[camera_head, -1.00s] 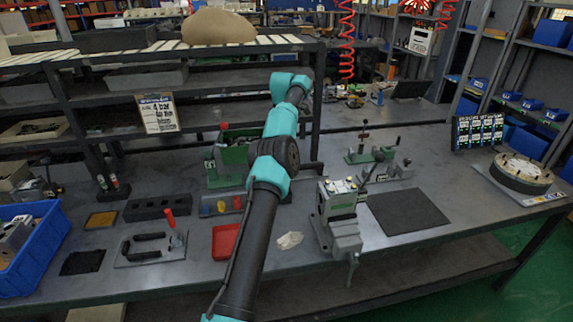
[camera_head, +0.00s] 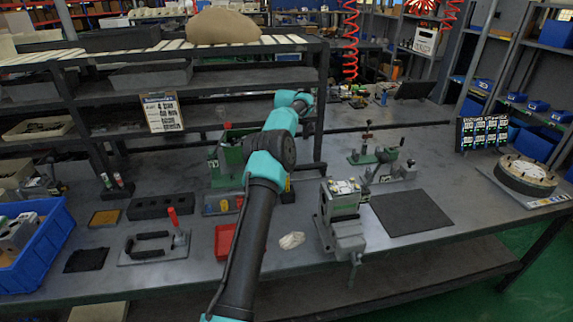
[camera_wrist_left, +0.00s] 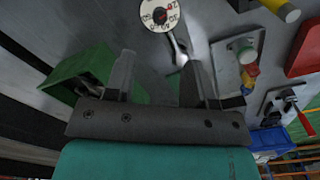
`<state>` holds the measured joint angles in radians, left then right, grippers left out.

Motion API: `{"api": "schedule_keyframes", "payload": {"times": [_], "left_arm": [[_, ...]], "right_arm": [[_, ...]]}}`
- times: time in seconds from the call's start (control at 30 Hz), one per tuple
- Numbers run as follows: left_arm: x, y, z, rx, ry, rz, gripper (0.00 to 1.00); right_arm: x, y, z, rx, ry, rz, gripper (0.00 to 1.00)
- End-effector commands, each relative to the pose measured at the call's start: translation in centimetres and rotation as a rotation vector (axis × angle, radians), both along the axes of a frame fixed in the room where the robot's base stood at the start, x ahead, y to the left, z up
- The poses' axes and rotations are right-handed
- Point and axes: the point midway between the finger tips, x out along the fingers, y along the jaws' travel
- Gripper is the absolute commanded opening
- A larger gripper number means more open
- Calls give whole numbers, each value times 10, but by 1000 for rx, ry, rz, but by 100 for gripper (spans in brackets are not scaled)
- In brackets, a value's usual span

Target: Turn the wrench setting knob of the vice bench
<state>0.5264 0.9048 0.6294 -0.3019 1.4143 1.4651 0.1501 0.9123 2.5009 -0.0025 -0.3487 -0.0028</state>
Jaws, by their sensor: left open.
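A white round dial (camera_wrist_left: 160,14) with numbers and a red mark shows at the top of the left wrist view. A silver wrench-like handle (camera_wrist_left: 179,48) runs from it down towards the right finger. My left gripper (camera_wrist_left: 158,60) is open and points at the area just below the dial, with nothing seen between its fingers. A green vice body (camera_wrist_left: 80,75) is left of the fingers; in the head view the green vice (camera_head: 226,155) stands behind my arm. The dial and my left fingertips are hidden or unclear in the head view. My right gripper is not in view.
A grey tray with coloured parts (camera_wrist_left: 240,60) and a red tray (camera_wrist_left: 306,48) lie to the right in the wrist view. A grey vice (camera_head: 345,215), a blue bin (camera_head: 40,250) and a dark mat (camera_head: 410,214) are on the bench (camera_head: 300,270). A shelf rack (camera_head: 323,110) stands close behind.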

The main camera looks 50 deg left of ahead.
Motion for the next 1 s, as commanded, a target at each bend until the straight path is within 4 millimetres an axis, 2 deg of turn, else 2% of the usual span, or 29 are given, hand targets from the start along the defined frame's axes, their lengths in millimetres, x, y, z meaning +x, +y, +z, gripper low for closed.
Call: {"api": "schedule_keyframes", "payload": {"times": [0.1,0.5,0.7,1.0], "left_arm": [[0,0,-22,-1,3,0,50],[1,0,-88,-1,2,1,50],[1,1,-105,0,0,1,50],[2,1,-108,0,0,1,50]], "right_arm": [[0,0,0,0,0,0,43],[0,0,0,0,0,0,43],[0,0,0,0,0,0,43],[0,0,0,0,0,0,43]]}}
